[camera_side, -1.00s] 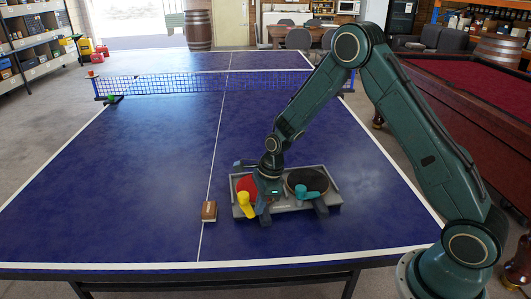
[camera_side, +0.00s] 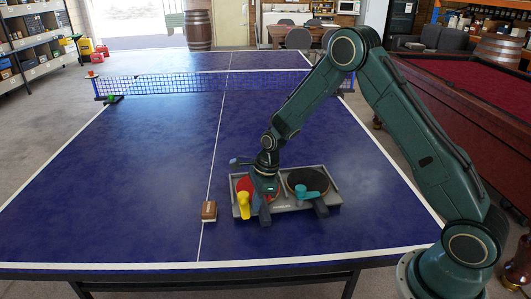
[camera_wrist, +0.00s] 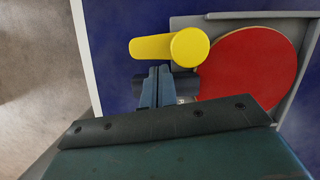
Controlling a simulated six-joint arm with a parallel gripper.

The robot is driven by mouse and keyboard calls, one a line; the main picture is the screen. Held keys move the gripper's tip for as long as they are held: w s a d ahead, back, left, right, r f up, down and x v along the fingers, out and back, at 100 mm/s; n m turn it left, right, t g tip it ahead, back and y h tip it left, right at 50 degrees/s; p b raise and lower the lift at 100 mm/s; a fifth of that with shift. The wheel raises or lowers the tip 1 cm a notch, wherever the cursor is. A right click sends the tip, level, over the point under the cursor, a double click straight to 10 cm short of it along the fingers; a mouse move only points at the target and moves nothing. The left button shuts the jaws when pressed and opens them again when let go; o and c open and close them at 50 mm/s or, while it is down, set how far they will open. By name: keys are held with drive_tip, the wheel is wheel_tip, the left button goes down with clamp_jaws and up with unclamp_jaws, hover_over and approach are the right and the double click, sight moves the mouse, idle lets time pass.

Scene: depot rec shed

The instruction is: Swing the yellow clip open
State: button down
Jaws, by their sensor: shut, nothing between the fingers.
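The yellow clip (camera_side: 243,206) is on the front left of a grey tray (camera_side: 285,208) on the blue table. Its arm points toward the table's near edge. In the wrist view the clip (camera_wrist: 165,48) has a round end by the rim of a red paddle (camera_wrist: 245,75), and its arm reaches left, clear of the red face. My gripper (camera_wrist: 158,70) is shut and empty, its tips right against or very close to the long side of the clip's arm. In the side view the hand hides part of the red paddle (camera_side: 243,184).
A teal clip (camera_side: 306,192) lies across a dark paddle (camera_side: 307,178) in the tray's right half. A small brown box (camera_side: 209,211) stands left of the tray. The net (camera_side: 205,86) crosses the table further back. The table left of the box is clear.

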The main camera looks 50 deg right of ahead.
drive_tip(key=shift+s+d, duration=0.1)
drive_tip(key=shift+d, duration=0.05)
drive_tip(key=shift+s+d, duration=0.35)
drive_tip(key=shift+d, duration=0.05)
drive_tip(key=shift+s+d+r, duration=0.2)
drive_tip(key=shift+s+d, duration=0.3)
drive_tip(key=shift+d, duration=0.05)
drive_tip(key=shift+s+d+r, duration=0.15)
drive_tip(key=shift+s+d, duration=0.3)
drive_tip(key=shift+d, duration=0.05)
drive_tip(key=v, duration=0.9)
drive_tip(key=shift+s+r, duration=0.2)
drive_tip(key=shift+s, duration=0.05)
drive_tip(key=shift+a, duration=0.15)
